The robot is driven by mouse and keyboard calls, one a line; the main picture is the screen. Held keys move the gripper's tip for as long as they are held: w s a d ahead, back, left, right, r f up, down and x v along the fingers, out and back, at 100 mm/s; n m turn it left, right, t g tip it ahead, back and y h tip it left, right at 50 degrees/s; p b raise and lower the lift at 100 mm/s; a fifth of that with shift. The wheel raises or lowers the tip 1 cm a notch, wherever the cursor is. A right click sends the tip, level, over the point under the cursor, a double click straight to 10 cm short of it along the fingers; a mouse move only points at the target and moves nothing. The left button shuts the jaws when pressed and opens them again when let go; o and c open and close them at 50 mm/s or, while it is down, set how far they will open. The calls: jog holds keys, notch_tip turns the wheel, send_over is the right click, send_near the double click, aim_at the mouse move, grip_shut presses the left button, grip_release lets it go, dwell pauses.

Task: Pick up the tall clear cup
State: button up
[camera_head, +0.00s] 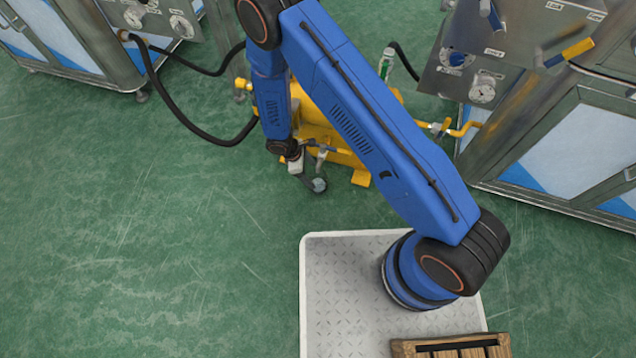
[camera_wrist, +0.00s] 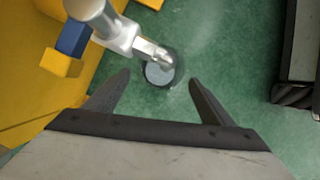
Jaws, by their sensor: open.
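In the wrist view, a small round, glassy-looking thing, which looks like the clear cup (camera_wrist: 160,75), shows from above with a pale disc inside a dark rim. A silver spout (camera_wrist: 128,38) partly covers it. Its height cannot be told from this angle. My gripper (camera_wrist: 155,80) is open, its two dark fingers spread to either side below it in the picture, with nothing clearly held. In the head view my gripper (camera_head: 308,178) is small at the end of the blue arm, in front of the yellow machine (camera_head: 325,135); a round grey shape shows beside it.
Yellow machine parts (camera_wrist: 62,70) lie close on the left in the wrist view. Steel cabinets stand at the left (camera_head: 75,45) and right (camera_head: 560,150) in the head view. A black hose (camera_head: 190,125) hangs on the left. The green floor (camera_head: 150,230) at front left is clear.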

jog(key=shift+x, duration=4.4)
jog(key=shift+s, duration=0.15)
jog(key=c, duration=1.3)
jog(key=shift+r, duration=0.1)
